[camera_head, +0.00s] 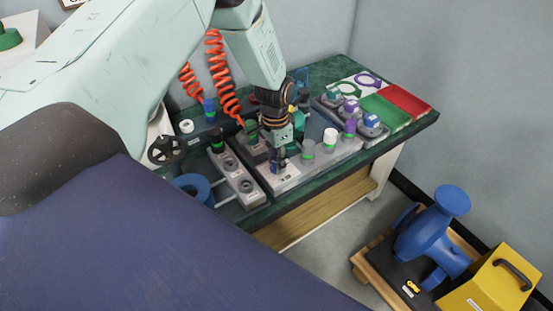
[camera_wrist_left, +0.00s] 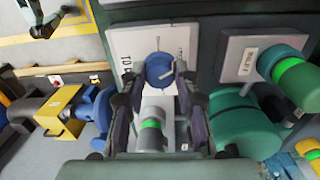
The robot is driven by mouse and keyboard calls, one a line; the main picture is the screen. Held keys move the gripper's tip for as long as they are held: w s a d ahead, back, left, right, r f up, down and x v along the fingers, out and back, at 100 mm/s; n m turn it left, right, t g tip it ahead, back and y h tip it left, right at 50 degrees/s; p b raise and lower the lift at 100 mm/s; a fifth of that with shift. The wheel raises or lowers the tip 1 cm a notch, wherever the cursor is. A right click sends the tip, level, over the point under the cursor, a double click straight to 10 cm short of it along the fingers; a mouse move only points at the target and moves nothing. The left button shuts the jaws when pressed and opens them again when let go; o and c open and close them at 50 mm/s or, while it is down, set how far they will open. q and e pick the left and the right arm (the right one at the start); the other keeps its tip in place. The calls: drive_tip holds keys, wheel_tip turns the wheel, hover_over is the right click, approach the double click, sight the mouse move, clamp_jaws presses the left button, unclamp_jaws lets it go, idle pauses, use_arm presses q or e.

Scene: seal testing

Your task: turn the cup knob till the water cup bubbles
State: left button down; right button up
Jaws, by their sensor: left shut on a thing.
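My left gripper (camera_head: 279,151) reaches down from above onto a pale labelled panel at the front of the green bench. Its two fingers are shut on a round blue knob (camera_wrist_left: 158,70), which shows between the fingertips in the left wrist view. In the head view the gripper largely hides the knob. A light cylinder with a green band (camera_wrist_left: 152,130) stands beside the knob, between the fingers' lower parts in the wrist view. Whether any cup holds bubbles cannot be told. My right gripper is not in view.
Green (camera_head: 385,113) and red (camera_head: 407,101) trays lie at the bench's right end. A blue pump (camera_head: 432,235) stands lower right.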

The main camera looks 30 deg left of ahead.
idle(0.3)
use_arm(q)
drive_tip(key=c, duration=1)
unclamp_jaws()
drive_tip(key=r, duration=1.2)
drive_tip(key=shift+w+a, duration=0.1)
drive_tip(key=shift+a, duration=0.1)
